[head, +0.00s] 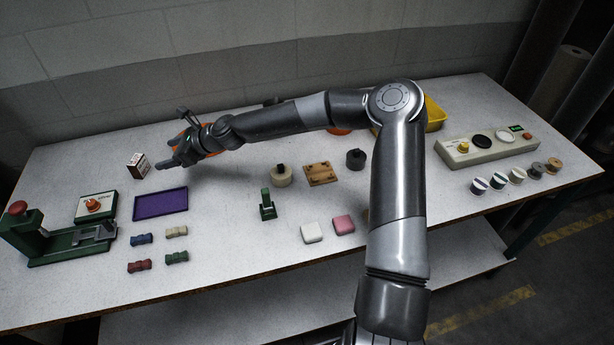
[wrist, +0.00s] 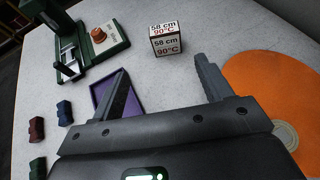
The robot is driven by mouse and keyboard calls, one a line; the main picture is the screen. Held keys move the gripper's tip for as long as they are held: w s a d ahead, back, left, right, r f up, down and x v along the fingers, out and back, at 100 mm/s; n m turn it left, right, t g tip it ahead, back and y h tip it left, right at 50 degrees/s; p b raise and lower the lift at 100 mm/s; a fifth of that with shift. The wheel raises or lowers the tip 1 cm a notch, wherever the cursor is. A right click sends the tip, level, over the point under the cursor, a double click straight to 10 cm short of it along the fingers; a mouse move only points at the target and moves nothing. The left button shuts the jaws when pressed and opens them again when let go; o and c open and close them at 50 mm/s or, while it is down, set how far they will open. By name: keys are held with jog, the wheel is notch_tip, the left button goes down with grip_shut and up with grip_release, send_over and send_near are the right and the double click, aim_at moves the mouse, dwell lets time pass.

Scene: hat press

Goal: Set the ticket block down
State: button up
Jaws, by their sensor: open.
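The ticket block (head: 139,165) is a small white and dark red-brown box on the table at the back left. In the wrist view the ticket block (wrist: 166,40) shows printed "58 cm 90°C" on its faces and stands upright on the grey tabletop. My gripper (head: 164,155) is just right of it in the head view. In the wrist view my gripper (wrist: 161,66) has its two fingers spread wide and empty. The block lies beyond the fingertips, apart from them, nearer the right finger.
A purple tray (head: 160,204) lies in front of the block. A green press (head: 55,245) and a unit with an orange button (head: 95,205) stand at left. An orange disc (wrist: 268,92) lies right of my fingers. Small coloured blocks (head: 141,239) sit in front. Table around the block is clear.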

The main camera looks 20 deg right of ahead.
jog(key=s+n+h, duration=0.1)
jog(key=s+n, duration=0.1)
jog(key=s+d+f+n+g+h, duration=0.1)
jog(key=s+n, duration=0.1)
jog(key=s+n+g+h, duration=0.1)
jog(key=s+n, duration=0.1)
jog(key=shift+s+d+f, duration=0.25)
jog(key=shift+s+f, duration=0.05)
jog(key=shift+s, duration=0.05)
jog(key=s+d+r+n+t+h, duration=0.1)
jog(key=s+d+r+n+h, duration=0.2)
jog(key=s+d, duration=0.7)
jog(key=s+d+r+n+h, duration=0.3)
jog(key=s+d+r+n, duration=0.4)
jog(key=s+d+r, duration=0.2)
jog(key=s+d+r+n+t+h, duration=0.1)
jog(key=s+d+r+n+h, duration=0.2)
jog(key=s+d, duration=0.8)
notch_tip(320, 180, up, 4)
jog(key=s+n, duration=0.2)
jog(key=shift+d+n+t, duration=0.3)
jog(key=shift+d+n, duration=0.1)
jog(key=shift+r, duration=0.1)
